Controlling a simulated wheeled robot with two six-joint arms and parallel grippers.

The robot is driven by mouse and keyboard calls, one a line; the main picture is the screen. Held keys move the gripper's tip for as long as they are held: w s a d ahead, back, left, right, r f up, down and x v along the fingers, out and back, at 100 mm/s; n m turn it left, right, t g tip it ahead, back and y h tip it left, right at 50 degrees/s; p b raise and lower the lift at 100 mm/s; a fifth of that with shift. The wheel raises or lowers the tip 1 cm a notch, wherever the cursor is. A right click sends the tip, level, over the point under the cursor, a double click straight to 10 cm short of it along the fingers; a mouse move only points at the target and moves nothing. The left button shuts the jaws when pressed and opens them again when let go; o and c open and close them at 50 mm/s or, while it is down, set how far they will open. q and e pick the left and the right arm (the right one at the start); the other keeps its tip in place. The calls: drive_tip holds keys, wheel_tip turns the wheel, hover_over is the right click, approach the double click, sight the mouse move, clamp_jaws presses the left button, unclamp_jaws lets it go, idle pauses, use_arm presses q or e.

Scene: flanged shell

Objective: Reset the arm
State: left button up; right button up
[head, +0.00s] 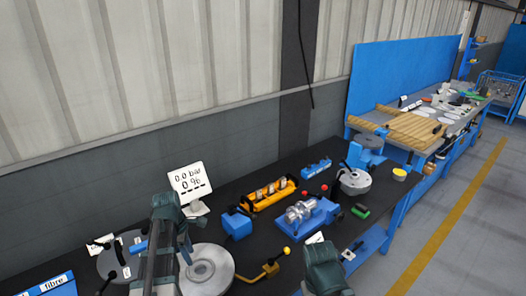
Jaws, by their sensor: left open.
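My left arm rises from the bottom edge in the head view, in front of the dark bench. Its left gripper (186,254) is small and partly hidden by my own arm links; it is open, and I see nothing held in it. It appears in front of a round grey flanged disc (211,262); I cannot tell whether they touch. Part of my right arm shows at the bottom centre, but its gripper is not in view.
On the bench (262,229) stand a display reading 0.0 bar (188,178), a yellow rack (270,194), a blue fixture with a metal part (302,213), a silver round pot (355,181) and a yellow-knobbed lever (268,270). A second bench (462,124) stands behind right. The right floor is clear.

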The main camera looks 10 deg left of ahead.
use_arm(q)
drive_tip(key=s+d+f+m+y+b, duration=0.1)
drive_tip(key=s+d+f+m+b, duration=0.1)
drive_tip(key=d+m, duration=0.6)
drive_tip(key=s+d+f+m+b, duration=0.2)
drive_tip(key=s+d+m, duration=0.3)
drive_tip(key=d+m, duration=0.4)
drive_tip(key=s+d+f+m+y+b, duration=0.1)
drive_tip(key=s+d+m, duration=0.3)
drive_tip(key=d+m, duration=0.4)
drive_tip(key=shift+s+d+f+m+g+y+b, duration=0.15)
drive_tip(key=shift+d+f+m+g+y+b, duration=0.45)
drive_tip(key=shift+d, duration=1.95)
drive_tip(key=shift+f+n+h, duration=0.2)
drive_tip(key=shift+n+h, duration=0.1)
